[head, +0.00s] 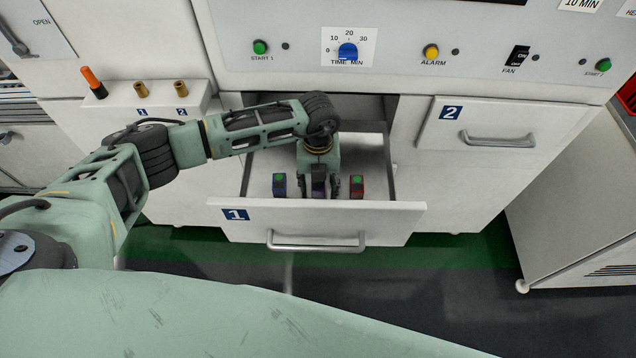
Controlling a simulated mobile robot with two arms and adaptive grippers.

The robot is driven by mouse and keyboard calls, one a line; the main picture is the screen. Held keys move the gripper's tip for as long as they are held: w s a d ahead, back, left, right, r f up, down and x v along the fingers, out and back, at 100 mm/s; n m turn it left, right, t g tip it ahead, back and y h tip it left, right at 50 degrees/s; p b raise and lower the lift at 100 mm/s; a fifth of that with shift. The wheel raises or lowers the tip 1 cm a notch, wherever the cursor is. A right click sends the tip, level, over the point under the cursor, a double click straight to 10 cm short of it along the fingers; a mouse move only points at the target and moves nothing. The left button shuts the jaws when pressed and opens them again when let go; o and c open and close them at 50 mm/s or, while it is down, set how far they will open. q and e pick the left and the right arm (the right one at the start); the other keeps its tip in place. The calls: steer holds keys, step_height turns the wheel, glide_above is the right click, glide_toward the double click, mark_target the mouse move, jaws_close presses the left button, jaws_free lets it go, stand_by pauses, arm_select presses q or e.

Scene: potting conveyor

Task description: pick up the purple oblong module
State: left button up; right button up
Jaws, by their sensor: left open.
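The purple oblong module (318,188) stands in the open drawer 1 (235,217), in the middle of a row of three modules. My left gripper (318,192) points down into the drawer, directly over the purple module. Its fingers are open, one on each side of the module, and hide much of it. I cannot tell whether they touch it. A blue module (279,184) with a green top stands to the left, and a red module (357,187) with a green top to the right. My right gripper is not in view.
The drawer's front handle (316,246) faces me. The neighbouring drawer 2 (475,127) is shut. Above is a control panel with a blue time knob (347,52) and a yellow alarm button (431,52). A grey cabinet (580,200) stands at the right.

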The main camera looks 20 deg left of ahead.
arm_select(q)
jaws_close()
stand_by(0.4)
